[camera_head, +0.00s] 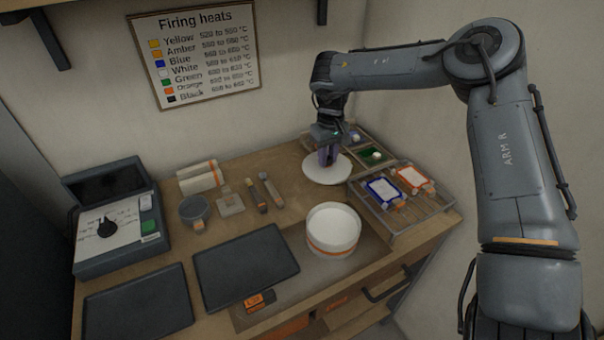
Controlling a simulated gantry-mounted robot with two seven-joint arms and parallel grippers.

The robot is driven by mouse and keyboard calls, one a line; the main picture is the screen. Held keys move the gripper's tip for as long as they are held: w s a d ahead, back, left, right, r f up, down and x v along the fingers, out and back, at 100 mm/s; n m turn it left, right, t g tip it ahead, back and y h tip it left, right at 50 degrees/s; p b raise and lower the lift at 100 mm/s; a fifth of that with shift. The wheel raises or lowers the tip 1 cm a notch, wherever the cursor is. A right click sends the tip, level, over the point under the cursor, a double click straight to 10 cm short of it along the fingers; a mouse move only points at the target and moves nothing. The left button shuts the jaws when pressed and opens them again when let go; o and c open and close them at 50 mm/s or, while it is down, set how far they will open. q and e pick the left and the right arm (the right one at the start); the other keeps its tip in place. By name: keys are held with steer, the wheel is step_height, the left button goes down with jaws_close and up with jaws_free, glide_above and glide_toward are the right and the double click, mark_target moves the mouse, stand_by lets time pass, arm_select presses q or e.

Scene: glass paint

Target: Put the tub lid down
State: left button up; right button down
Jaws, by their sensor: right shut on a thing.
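The tub lid (318,174) is a flat white disc low over the wooden bench, behind the tub; I cannot tell whether it touches the surface. My right gripper (328,158) reaches down from above and is shut on the lid near its far right side. The fingers hide the part they hold. The round white tub (333,228) with an orange band stands open in front of the lid, apart from it. My left gripper is not in view.
Dark trays (245,266) lie at front. A firing chart (196,56) hangs behind.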

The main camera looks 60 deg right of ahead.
steer(key=w+f, duration=0.1)
steer(key=w, duration=0.1)
steer(key=w+f, duration=0.2)
steer(key=w, duration=0.1)
steer(key=w+f+b, duration=0.1)
steer(key=w+f, duration=0.1)
steer(key=w, duration=0.1)
steer(key=shift+w+a, duration=0.15)
steer(key=shift+f, duration=2.1)
steer(key=shift+b, duration=0.3)
steer(key=shift+f, duration=0.1)
steer(key=c, duration=0.9)
jaws_free()
steer(key=shift+c, duration=0.2)
